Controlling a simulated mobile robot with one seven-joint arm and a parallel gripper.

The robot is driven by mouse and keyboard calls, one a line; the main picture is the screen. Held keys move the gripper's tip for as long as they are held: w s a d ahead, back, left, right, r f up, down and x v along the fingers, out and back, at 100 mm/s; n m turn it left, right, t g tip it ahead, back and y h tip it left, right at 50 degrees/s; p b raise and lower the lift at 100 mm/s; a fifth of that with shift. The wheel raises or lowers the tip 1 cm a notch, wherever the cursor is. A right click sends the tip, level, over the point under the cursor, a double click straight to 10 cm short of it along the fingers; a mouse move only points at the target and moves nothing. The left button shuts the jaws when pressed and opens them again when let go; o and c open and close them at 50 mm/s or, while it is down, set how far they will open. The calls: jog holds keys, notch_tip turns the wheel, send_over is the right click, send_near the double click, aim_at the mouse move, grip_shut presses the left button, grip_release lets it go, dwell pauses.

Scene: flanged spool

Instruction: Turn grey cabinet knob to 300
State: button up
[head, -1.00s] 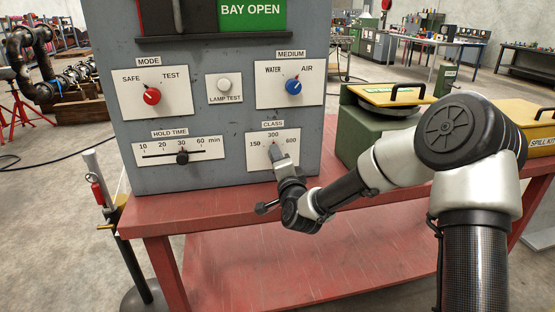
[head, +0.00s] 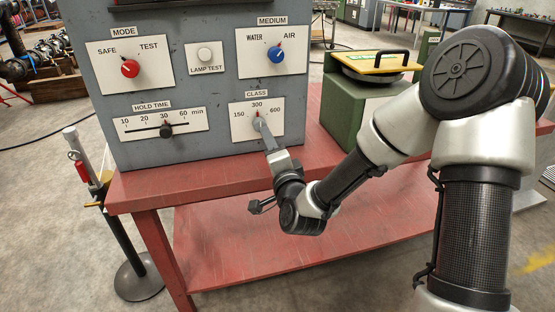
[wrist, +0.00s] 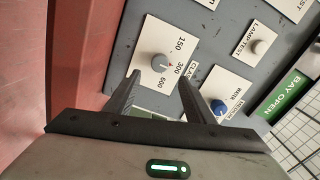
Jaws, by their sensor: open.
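The grey knob (head: 260,123) sits on the CLASS plate (head: 238,128) at the lower right of the cabinet front. In the wrist view the grey knob (wrist: 158,63) lies ahead of my fingertips, and its small red mark points at 300. In the head view its mark also points up toward 300. My gripper (wrist: 159,78) is open and empty, its two fingers spread, with a gap between the tips and the knob. In the head view my gripper (head: 267,139) is just in front of and below the knob, partly overlapping it.
The same cabinet carries a red MODE knob (head: 130,68), a blue MEDIUM knob (head: 276,55), a LAMP TEST button (head: 205,54) and a HOLD TIME slider (head: 166,130). A green box (head: 345,118) stands right of the cabinet on the red bench (head: 200,180). Space before the cabinet is free.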

jog(key=p+v, duration=0.1)
jog(key=v, duration=0.6)
jog(key=shift+s+p, duration=0.3)
jog(key=shift+d, duration=0.1)
jog(key=s+d+r+n+g+h, duration=0.2)
jog(key=s+d+n+g, duration=0.2)
jog(key=d+n, duration=0.15)
jog(key=s+d+r+n+g+h, duration=0.3)
jog(key=s+d+n+g, duration=0.1)
jog(key=d+n, duration=0.15)
jog(key=s+d+r+g, duration=0.2)
jog(key=s, duration=0.7)
jog(key=s+d+r+g, duration=0.2)
jog(key=s, duration=0.6)
notch_tip(320, 180, up, 19)
jog(key=p, duration=2)
jog(key=shift+a+r+n, duration=0.15)
jog(key=shift+r+n, duration=0.1)
jog(key=shift+n, duration=0.15)
